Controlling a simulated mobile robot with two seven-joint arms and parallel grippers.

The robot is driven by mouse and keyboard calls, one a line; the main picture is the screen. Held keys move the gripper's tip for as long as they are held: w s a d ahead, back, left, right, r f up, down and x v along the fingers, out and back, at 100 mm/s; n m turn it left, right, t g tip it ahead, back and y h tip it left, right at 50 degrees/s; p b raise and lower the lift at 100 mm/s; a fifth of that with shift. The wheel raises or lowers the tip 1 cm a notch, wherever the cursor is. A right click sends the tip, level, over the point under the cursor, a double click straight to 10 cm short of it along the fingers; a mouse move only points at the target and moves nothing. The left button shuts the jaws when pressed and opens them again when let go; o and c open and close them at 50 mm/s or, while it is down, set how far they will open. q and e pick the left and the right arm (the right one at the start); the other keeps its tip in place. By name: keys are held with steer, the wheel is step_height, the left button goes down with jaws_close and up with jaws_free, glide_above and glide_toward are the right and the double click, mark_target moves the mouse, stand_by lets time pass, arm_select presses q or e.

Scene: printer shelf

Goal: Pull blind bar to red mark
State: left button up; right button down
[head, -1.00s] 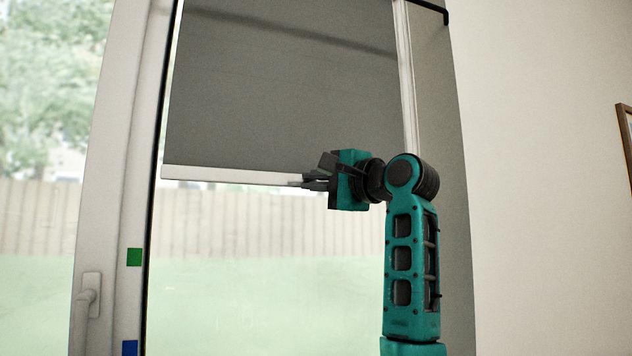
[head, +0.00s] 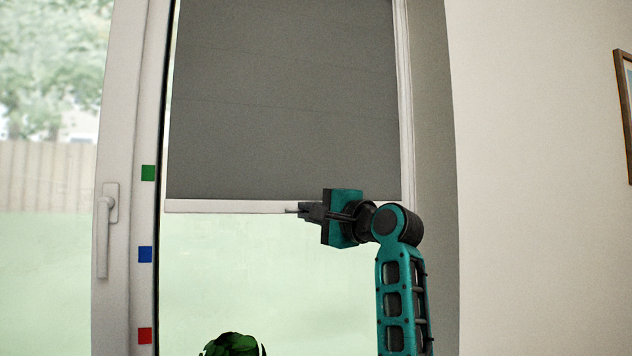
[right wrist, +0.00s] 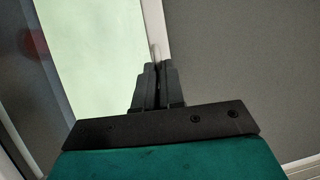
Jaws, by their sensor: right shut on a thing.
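The grey roller blind (head: 285,100) hangs over the window, and its white bottom bar (head: 230,206) runs level along its lower edge. The red mark (head: 145,336) is on the white frame at the left, well below the bar. The bar's height lies between the green mark (head: 148,173) and the blue mark (head: 145,254). My right gripper (head: 297,210) is shut on the bar, right of its middle. In the right wrist view the closed fingers (right wrist: 157,78) meet the pale bar (right wrist: 154,22). My left gripper is not in view.
A window handle (head: 106,230) sticks out on the left sash. A green plant (head: 233,345) shows at the bottom, below the blind. A picture frame (head: 626,110) hangs on the right wall. The glass between bar and plant is clear.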

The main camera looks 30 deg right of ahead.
arm_select(q)
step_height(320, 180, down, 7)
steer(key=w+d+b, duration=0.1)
steer(key=b, duration=0.6)
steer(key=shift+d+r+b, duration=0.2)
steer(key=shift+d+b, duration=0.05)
steer(key=shift+b, duration=0.15)
arm_select(e)
step_height(320, 180, down, 24)
steer(key=c, duration=1.2)
jaws_free()
steer(key=shift+c, duration=0.2)
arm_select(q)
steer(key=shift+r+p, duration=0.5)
arm_select(e)
steer(key=s+d+f, duration=0.1)
steer(key=s+d, duration=0.1)
steer(key=s, duration=1)
steer(key=shift+s+f, duration=0.25)
steer(key=shift+s, duration=0.1)
